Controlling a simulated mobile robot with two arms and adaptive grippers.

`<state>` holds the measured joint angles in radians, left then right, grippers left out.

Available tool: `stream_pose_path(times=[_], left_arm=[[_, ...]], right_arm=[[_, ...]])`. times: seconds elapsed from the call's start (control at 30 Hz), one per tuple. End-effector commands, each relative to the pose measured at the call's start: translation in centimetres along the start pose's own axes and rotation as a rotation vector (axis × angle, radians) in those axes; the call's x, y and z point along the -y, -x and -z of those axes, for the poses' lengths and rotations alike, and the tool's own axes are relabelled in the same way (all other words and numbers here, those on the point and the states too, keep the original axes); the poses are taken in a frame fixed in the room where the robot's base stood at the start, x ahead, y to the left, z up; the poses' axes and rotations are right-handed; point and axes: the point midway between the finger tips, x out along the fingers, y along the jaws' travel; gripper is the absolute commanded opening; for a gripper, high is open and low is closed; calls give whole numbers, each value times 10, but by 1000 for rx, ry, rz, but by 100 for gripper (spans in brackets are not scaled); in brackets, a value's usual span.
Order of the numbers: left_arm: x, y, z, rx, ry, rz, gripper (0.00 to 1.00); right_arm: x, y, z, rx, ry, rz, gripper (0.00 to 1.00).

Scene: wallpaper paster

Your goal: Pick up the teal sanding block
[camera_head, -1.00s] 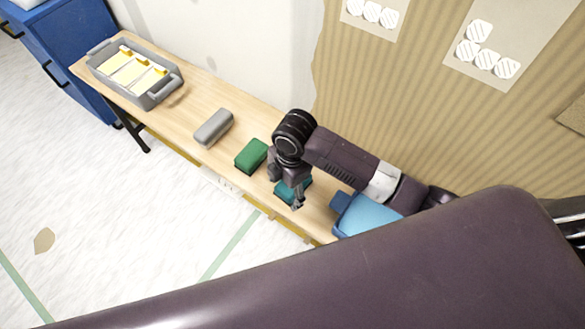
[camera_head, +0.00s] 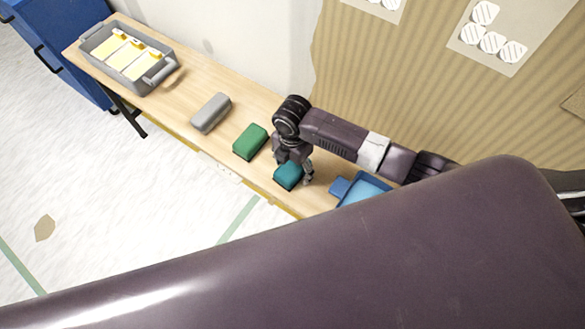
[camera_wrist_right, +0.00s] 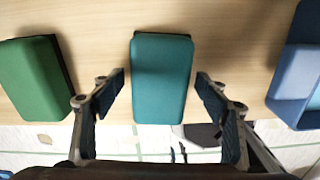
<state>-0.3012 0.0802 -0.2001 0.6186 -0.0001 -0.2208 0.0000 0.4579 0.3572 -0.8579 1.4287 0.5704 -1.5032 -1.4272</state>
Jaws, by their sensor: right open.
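The teal sanding block (camera_head: 288,175) lies on the wooden table, partly under my right gripper (camera_head: 294,170). In the right wrist view the teal block (camera_wrist_right: 162,78) sits between the two open fingers of my right gripper (camera_wrist_right: 162,90), with a gap on each side. The fingers do not touch it. My left gripper is not in view.
A green block (camera_head: 250,141) and a grey block (camera_head: 211,112) lie to the left on the table (camera_head: 185,103). A blue tray (camera_head: 362,188) stands just right of the teal block. A grey bin (camera_head: 90,48) with yellow items is at the far left end.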

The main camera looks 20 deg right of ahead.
Motion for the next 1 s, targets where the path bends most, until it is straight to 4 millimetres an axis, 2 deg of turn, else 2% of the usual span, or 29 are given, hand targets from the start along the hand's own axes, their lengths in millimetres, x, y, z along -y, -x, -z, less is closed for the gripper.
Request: stream_pose_path(times=[0.17, 0.6, 0.87, 1.0], left_arm=[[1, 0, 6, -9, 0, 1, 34], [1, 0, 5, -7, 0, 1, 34], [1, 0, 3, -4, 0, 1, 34], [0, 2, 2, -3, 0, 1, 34]], right_arm=[[0, 0, 0, 0, 0, 0, 67], [0, 1, 0, 0, -1, -1, 20], [0, 2, 0, 0, -1, -1, 20], [-1, 11, -1, 0, -1, -2, 20]])
